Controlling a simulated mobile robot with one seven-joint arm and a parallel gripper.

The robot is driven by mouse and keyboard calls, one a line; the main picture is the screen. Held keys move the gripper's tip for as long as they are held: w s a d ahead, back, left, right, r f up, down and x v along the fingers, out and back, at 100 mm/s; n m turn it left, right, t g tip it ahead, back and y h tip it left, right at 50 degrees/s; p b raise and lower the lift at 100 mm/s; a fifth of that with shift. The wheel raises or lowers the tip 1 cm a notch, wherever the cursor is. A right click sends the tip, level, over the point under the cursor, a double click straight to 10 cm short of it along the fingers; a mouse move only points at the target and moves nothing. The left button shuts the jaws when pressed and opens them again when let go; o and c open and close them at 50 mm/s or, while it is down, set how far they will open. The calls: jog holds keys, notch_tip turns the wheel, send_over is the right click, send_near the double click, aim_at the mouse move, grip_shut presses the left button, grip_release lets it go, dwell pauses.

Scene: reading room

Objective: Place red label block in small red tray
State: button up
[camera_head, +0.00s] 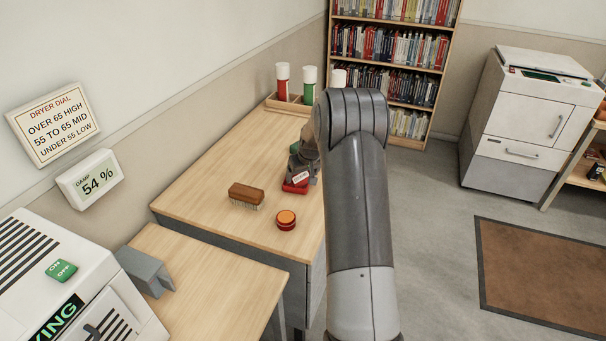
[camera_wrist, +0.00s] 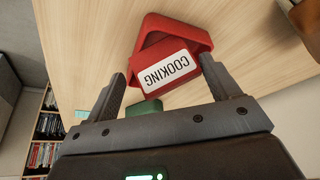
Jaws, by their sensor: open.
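In the head view the white label (camera_head: 301,177) shows over the red tray (camera_head: 291,188) on the wooden table. My gripper (camera_wrist: 163,72) is open, its two fingers on either side of the block's near end. It comes down over the block in the head view (camera_head: 301,168), partly hidden by my arm.
A green piece (camera_wrist: 145,107) lies close behind the fingers. A wooden brush (camera_head: 246,194) and a round orange-red object (camera_head: 286,218) stand left of and nearer than the tray. A rack (camera_head: 288,104) with capped cylinders stands at the table's far end. The table's left part is clear.

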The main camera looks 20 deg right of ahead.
jog(key=shift+r, duration=0.25)
jog(key=v, duration=1.3)
jog(key=shift+w, duration=0.2)
jog(key=s+a+r, duration=1.3)
jog(key=s+a, duration=0.1)
jog(key=s, duration=0.3)
jog(key=s+a, duration=0.3)
jog(key=s, duration=0.8)
jog(key=s+a+t, duration=0.1)
jog(key=s+a, duration=0.2)
jog(key=s, duration=0.8)
jog(key=shift+a+f, duration=0.35)
jog(key=shift+f, duration=0.1)
